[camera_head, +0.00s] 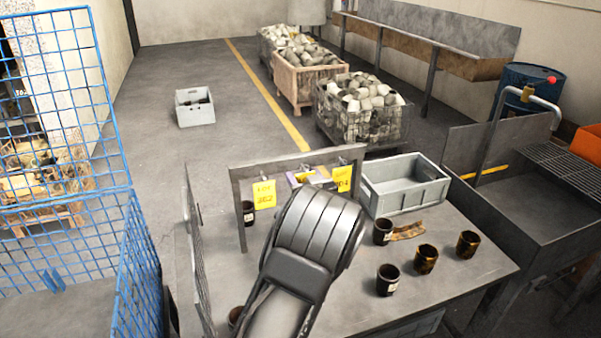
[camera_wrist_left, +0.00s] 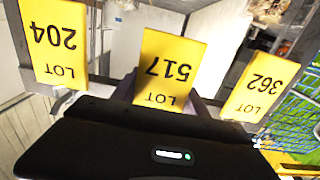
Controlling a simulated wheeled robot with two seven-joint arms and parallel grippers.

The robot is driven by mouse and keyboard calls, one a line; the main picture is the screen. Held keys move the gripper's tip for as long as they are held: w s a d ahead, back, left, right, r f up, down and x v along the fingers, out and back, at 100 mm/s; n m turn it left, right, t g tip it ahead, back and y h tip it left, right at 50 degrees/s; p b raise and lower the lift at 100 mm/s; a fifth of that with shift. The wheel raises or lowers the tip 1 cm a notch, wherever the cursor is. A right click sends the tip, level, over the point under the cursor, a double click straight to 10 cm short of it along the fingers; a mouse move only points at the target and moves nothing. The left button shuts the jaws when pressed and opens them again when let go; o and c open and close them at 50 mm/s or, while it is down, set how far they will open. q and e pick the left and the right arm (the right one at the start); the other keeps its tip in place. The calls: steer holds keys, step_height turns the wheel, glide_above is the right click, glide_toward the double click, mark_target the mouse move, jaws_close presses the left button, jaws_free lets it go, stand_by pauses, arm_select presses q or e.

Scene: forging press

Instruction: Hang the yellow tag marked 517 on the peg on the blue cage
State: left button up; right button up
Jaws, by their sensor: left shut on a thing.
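The yellow tag marked 517 (camera_wrist_left: 172,62) is upside down in the left wrist view, between the other two tags. My left gripper (camera_wrist_left: 165,102) is shut on it at the rack; its fingers are mostly hidden behind the tag and the black gripper body. In the head view my left wrist covers most of the tag. Whether the tag still touches its hook cannot be told. The blue cage (camera_head: 62,92) of wire mesh stands at the left of the head view. Its peg cannot be made out clearly. My right gripper is not in view.
Yellow tags 362 (camera_head: 264,194) and 204 (camera_head: 343,178) hang from the metal rack (camera_head: 290,160) on either side. The table (camera_head: 450,285) holds a grey crate (camera_head: 403,184) and several dark cups. Open floor lies between cage and table.

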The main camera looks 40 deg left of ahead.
arm_select(q)
steer(key=v, duration=0.4)
steer(key=shift+s+d+r+p, duration=0.1)
steer(key=shift+d+r+p, duration=0.15)
steer(key=shift+p, duration=0.15)
stand_by(0.5)
steer(key=shift+f, duration=0.1)
stand_by(0.3)
steer(key=s+d+f, duration=0.2)
steer(key=s+d, duration=0.1)
steer(key=d, duration=0.2)
steer(key=shift+s, duration=0.3)
stand_by(0.4)
stand_by(0.4)
